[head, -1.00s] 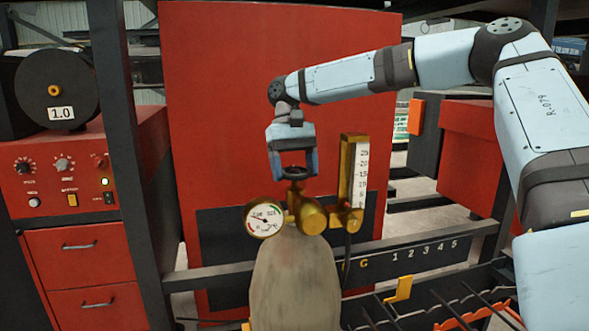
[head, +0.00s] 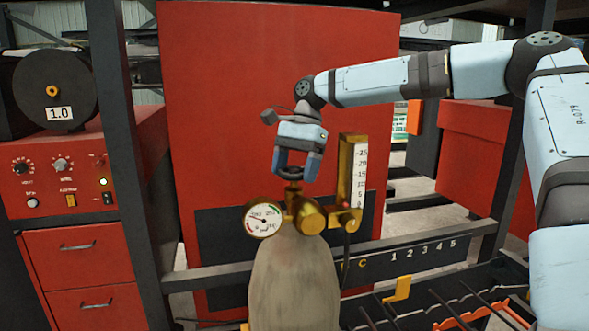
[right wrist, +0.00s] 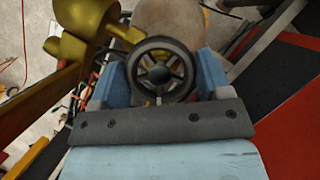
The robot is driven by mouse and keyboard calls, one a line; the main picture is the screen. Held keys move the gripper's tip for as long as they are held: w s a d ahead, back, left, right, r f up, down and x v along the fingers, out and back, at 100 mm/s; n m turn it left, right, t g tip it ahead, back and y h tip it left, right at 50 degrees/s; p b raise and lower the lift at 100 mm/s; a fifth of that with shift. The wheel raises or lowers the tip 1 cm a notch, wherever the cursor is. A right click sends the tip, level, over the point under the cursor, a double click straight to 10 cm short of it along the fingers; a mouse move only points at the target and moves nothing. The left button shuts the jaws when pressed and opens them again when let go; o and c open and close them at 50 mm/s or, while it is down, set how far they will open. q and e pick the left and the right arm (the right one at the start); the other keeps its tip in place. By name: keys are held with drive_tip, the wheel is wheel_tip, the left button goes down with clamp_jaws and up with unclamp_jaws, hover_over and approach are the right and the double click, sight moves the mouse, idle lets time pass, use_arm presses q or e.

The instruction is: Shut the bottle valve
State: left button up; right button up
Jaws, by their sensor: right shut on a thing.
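The gas bottle (head: 290,285) is grey-beige and stands upright at the bottom middle of the head view. Its black valve handwheel (head: 291,173) sits on top of the brass valve. My right gripper (head: 297,172) comes down from above and is shut on the handwheel. In the right wrist view the spoked handwheel (right wrist: 161,70) lies between the two blue fingers. A round pressure gauge (head: 263,220) is left of the valve, and a brass flowmeter (head: 352,180) stands at its right. My left gripper is not in view.
A red welding machine (head: 60,160) with knobs and a wire spool (head: 55,88) stands at left. A dark rail (head: 420,252) with numbers runs behind the bottle. A rack of rods (head: 470,300) is at lower right. A red panel (head: 240,100) stands behind.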

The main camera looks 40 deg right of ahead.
drive_tip(key=m+t, duration=0.2)
drive_tip(key=m, duration=0.3)
drive_tip(key=shift+s+m, duration=0.1)
drive_tip(key=shift+m, duration=0.3)
idle(0.4)
drive_tip(key=o, duration=0.9)
drive_tip(key=shift+r, duration=0.1)
drive_tip(key=v, duration=0.4)
drive_tip(key=b+v, duration=0.1)
drive_tip(key=v, duration=0.8)
drive_tip(key=shift+s+r+b, duration=0.3)
drive_tip(key=shift+r+b, duration=0.05)
drive_tip(key=shift+b, duration=0.05)
